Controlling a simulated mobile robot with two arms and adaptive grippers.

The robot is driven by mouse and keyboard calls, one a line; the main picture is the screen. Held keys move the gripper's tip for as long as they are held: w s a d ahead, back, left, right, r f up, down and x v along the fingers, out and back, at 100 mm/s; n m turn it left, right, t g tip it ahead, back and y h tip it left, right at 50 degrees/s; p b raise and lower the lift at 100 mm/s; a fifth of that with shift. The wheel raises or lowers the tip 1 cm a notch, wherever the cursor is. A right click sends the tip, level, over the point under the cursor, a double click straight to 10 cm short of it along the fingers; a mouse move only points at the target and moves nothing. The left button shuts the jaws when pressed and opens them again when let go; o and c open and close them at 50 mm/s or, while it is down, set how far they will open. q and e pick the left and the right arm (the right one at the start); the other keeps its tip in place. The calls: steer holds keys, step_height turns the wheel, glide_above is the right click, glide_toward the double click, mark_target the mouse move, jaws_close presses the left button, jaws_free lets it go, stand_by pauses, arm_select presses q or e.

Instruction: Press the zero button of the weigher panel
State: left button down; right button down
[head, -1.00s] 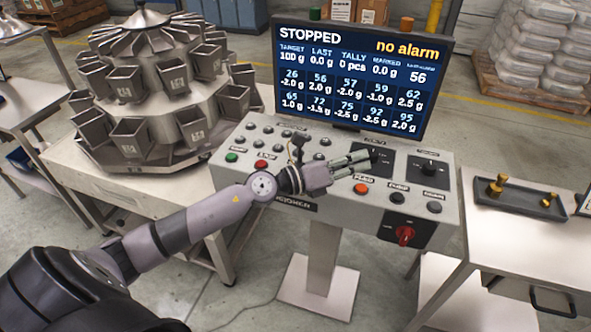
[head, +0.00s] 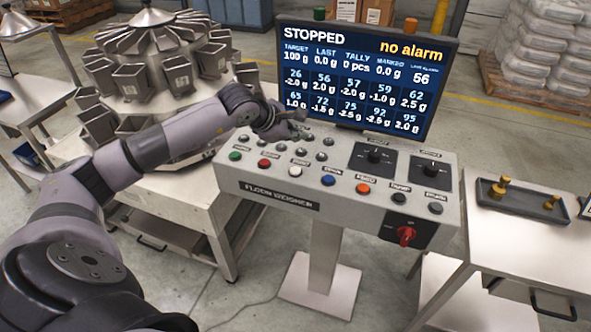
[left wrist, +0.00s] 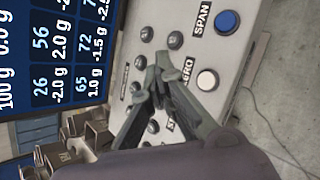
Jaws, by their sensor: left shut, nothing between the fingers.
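The weigher panel (head: 345,205) is a grey sloped console below a screen. Its zero button is the white round one (head: 295,169) in the front row, between a red and a blue button. In the left wrist view the white button (left wrist: 207,80) stands beside a label reading "ERO", its first letter hidden by a finger. My left gripper (head: 297,117) is shut and empty, over the back-left part of the panel, behind the white button. Its fingertips (left wrist: 161,68) show over the small dark knobs, apart from the white button. My right gripper is not in view.
The screen (head: 365,75) reads "STOPPED" and "no alarm". A blue button (head: 328,180) and a red button (head: 264,162) flank the white one. Two dark rotary switches (head: 375,157) and a red knob (head: 405,235) sit further right. The multihead weigher (head: 150,60) stands left.

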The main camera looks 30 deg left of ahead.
arm_select(q)
steer(key=shift+f, duration=0.15)
steer(key=b, duration=0.4)
glide_above(297, 172)
step_height(297, 172, down, 8)
steer(key=shift+f, duration=0.1)
steer(key=shift+f+b, duration=0.25)
steer(key=shift+b, duration=0.15)
steer(key=shift+r, duration=0.1)
stand_by(0.8)
steer(key=shift+f+b, duration=0.45)
steer(key=shift+b, duration=0.2)
